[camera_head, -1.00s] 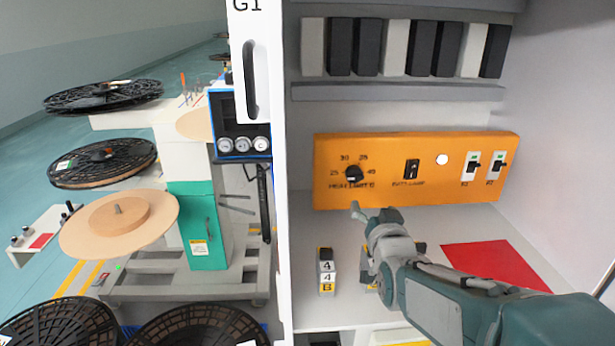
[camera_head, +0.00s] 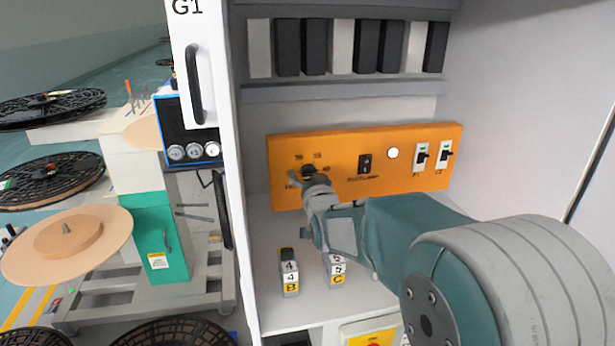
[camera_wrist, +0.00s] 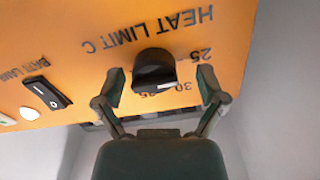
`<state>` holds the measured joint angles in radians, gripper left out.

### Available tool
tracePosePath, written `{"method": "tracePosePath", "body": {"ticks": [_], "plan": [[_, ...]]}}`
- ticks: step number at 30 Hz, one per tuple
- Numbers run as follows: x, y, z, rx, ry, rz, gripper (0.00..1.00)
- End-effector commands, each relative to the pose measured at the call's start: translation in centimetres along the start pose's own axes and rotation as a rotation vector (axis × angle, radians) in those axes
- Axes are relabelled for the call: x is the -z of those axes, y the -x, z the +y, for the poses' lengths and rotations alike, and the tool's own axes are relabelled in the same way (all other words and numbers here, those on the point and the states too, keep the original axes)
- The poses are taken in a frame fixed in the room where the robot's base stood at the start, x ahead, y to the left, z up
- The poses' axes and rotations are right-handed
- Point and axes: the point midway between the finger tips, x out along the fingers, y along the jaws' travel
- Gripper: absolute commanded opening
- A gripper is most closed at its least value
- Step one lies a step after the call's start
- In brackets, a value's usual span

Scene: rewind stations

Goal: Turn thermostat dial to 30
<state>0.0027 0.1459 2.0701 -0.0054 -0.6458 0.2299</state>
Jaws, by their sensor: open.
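The black thermostat dial (camera_wrist: 154,68) sits on the orange panel (camera_head: 340,150), beside the words HEAT LIMIT C. In the wrist view the panel appears rotated, with 25 and 30 readable near the dial. A white mark on the dial's edge lies near the 30; its exact setting is hard to tell. My gripper (camera_wrist: 163,88) is open, with one finger on either side of the dial, apart from it. In the head view my gripper (camera_head: 308,183) is in front of the panel and partly covers the dial and its labels.
A black rocker switch (camera_head: 365,163), a white round light (camera_head: 393,153) and two breaker switches (camera_head: 421,157) are on the panel right of the dial. Two small labelled blocks, one marked B (camera_head: 289,272), stand on the shelf below. The cabinet's open door (camera_head: 205,70) is at left.

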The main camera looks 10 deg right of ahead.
Motion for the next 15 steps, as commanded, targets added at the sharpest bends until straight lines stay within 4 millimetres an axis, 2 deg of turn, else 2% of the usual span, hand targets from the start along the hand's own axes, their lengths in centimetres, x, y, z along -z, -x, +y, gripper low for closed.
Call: {"method": "tracePosePath", "body": {"ticks": [8,9,11,12,13,15], "plan": [[-0.07,-0.17,-0.06,-0.001,0.001,-0.001,0.9],[-0.08,-0.17,-0.07,-0.001,0.001,-0.001,0.72],[-0.08,-0.17,-0.08,0.0,0.001,-0.001,0.45],[-0.08,-0.17,-0.08,-0.001,0.001,-0.001,0.28],[-0.07,-0.17,-0.07,-0.001,0.001,-0.001,0.14],[-0.07,-0.17,-0.06,-0.001,0.001,-0.001,0.1]]}}
